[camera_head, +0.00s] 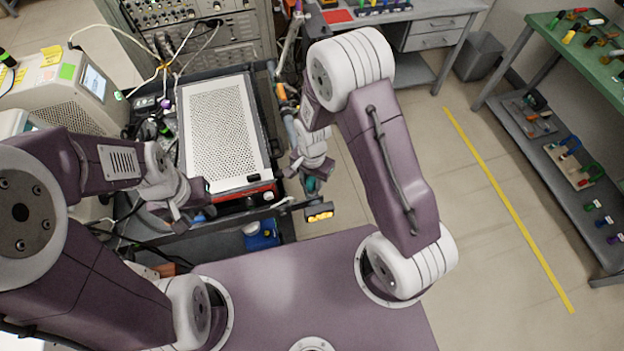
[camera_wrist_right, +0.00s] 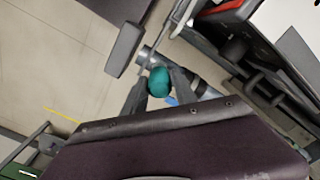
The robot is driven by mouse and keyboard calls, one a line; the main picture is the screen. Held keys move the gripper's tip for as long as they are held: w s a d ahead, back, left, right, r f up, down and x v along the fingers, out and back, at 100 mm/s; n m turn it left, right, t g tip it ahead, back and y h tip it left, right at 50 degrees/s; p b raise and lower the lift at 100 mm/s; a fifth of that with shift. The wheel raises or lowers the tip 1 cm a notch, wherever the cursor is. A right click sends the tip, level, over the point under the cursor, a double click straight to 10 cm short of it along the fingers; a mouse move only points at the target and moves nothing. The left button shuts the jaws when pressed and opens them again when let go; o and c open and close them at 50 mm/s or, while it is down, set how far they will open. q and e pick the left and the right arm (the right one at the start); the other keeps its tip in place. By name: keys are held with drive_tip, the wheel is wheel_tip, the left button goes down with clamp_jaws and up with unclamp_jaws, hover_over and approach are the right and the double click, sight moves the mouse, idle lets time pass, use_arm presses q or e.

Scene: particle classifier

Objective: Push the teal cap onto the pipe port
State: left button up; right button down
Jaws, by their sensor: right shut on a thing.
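The teal cap (camera_wrist_right: 159,82) is between the two fingers of my right gripper (camera_wrist_right: 160,88) in the right wrist view. The fingers are shut on it. A grey metal pipe (camera_wrist_right: 203,88) runs slantwise behind the cap. Whether the cap touches the pipe port or sits on it cannot be told. In the head view the cap (camera_head: 311,184) shows as a small teal patch below my right wrist. My left gripper (camera_head: 203,197) is by the front left of the white perforated box, away from the cap; its fingers are too small to read.
The white perforated box (camera_head: 218,130) sits in a dark cart frame, left of my right gripper. A blue container (camera_head: 261,235) is low in the cart. Cables lie to the left. Open floor (camera_head: 480,240) with a yellow line is on the right.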

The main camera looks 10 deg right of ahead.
sight(312, 179)
drive_tip(key=shift+f+b, duration=0.8)
drive_tip(key=shift+f, duration=0.45)
drive_tip(key=c, duration=0.9)
unclamp_jaws()
wheel_tip(312, 179, up, 9)
drive_tip(key=shift+r, duration=0.1)
